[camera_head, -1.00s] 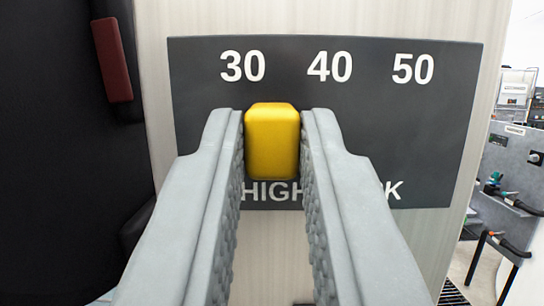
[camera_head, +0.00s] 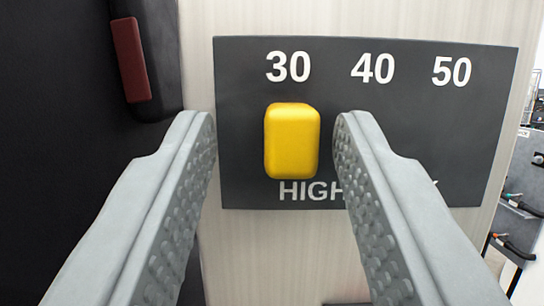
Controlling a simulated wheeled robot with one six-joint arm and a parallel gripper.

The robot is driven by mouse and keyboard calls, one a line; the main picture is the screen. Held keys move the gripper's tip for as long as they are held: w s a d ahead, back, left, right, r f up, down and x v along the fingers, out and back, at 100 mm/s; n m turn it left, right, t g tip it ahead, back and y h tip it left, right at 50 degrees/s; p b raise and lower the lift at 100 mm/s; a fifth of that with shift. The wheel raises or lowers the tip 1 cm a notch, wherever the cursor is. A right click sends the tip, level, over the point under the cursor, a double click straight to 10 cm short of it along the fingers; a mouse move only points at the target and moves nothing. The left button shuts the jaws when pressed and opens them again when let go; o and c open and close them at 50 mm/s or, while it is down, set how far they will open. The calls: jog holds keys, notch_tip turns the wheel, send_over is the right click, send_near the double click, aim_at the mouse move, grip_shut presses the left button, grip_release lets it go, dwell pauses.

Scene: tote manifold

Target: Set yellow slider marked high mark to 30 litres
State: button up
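The yellow slider (camera_head: 292,141) is on the dark scale plate (camera_head: 440,140), directly below the printed number 30 (camera_head: 288,66) and just above the word HIGH. Part of the lettering to the right of HIGH is hidden behind my right finger. My gripper (camera_head: 276,125) is open, with one finger on each side of the slider. The left finger is well clear of it and the right finger is nearer, with a small gap. Nothing is held.
The numbers 40 (camera_head: 373,68) and 50 (camera_head: 452,71) stand further right on the plate. A black panel with a dark red block (camera_head: 131,60) is at the left. Grey equipment with dark handles (camera_head: 516,245) shows at the far right.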

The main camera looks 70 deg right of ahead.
jog(key=v, duration=1.7)
jog(key=shift+a, duration=0.15)
jog(key=s+d+f+n+t+y, duration=0.2)
jog(key=s+f+n+t+y, duration=0.1)
jog(key=s+f+n+y, duration=0.4)
jog(key=s+d+f+n+t+y, duration=0.2)
jog(key=s+f+n+y, duration=0.15)
jog(key=f, duration=0.45)
jog(key=s+a+f+n+t+y, duration=0.1)
jog(key=s+f+y, duration=0.4)
jog(key=s+f, duration=0.7)
jog(key=s+a+f+n+t+y, duration=0.2)
jog(key=s+a+f+y, duration=0.3)
jog(key=s+f, duration=0.7)
jog(key=shift+s+a+t+y, duration=0.35)
jog(key=shift+s+a+t, duration=0.15)
jog(key=shift+s+t, duration=0.35)
jog(key=shift+s+f+n, duration=0.1)
jog(key=shift+n, duration=0.15)
